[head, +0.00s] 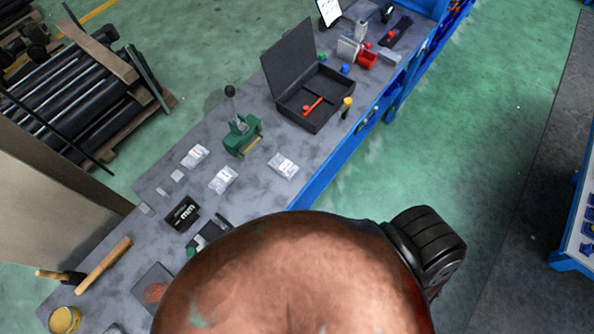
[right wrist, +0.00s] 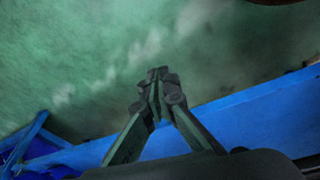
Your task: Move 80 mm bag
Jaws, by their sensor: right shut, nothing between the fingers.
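Several small clear bags with white labels lie on the grey bench top. One bag (head: 195,156) is left of the green press, one bag (head: 223,180) is below it, and one bag (head: 283,165) is to its right. The labels are too small to read, so I cannot tell which is the 80 mm bag. My right gripper (right wrist: 158,80) is shut and empty in the right wrist view, above the green floor and beside the blue bench edge. My left gripper is not in view.
A green press (head: 242,136), an open black case (head: 315,103) and a screwdriver (head: 346,107) stand on the bench. A black "mm" box (head: 182,213) and a wooden-handled tool (head: 104,264) are nearer. A large brown rounded shape hides the lower middle.

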